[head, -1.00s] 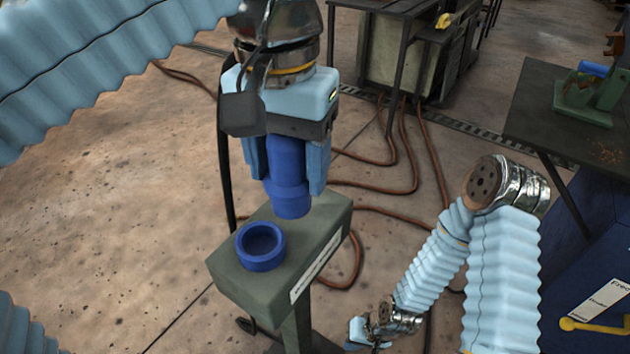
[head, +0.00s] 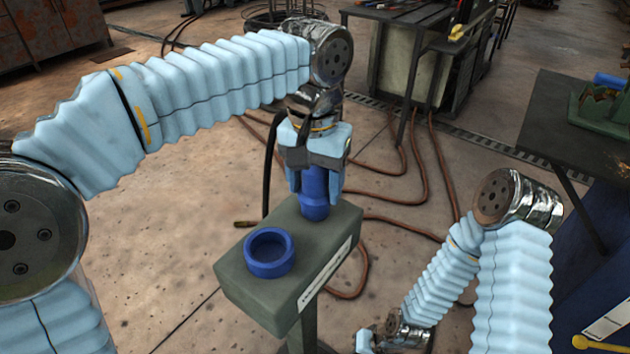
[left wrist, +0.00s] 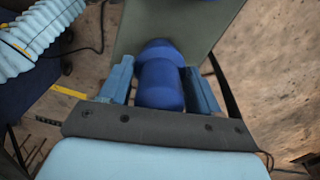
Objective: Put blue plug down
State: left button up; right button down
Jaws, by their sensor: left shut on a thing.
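The blue plug (head: 314,197) is upright at the back part of the grey-green pedestal top (head: 335,232). Its lower end seems to meet the top surface; exact contact is hard to tell. My left gripper (head: 315,184) points down and is shut on the plug, with a finger on each side. In the left wrist view the plug (left wrist: 160,85) sits between the two blue fingers. The blue ring-shaped socket (head: 269,253) is on the front left of the pedestal top, apart from the plug. My right gripper (head: 366,341) hangs low, small and partly cut off.
A dark workbench (head: 560,120) with a green fixture (head: 603,106) is at the right. A tank on a metal frame (head: 412,68) stands at the back. Orange hoses (head: 385,197) lie on the floor behind the pedestal. Floor left of the pedestal is open.

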pick_arm(q)
jog(key=shift+f, duration=0.1)
jog(key=o, duration=1.2)
notch_tip(320, 180, up, 11)
jog(key=shift+r+p, duration=0.1)
jog(key=shift+p, duration=1.1)
jog(key=shift+r, duration=0.6)
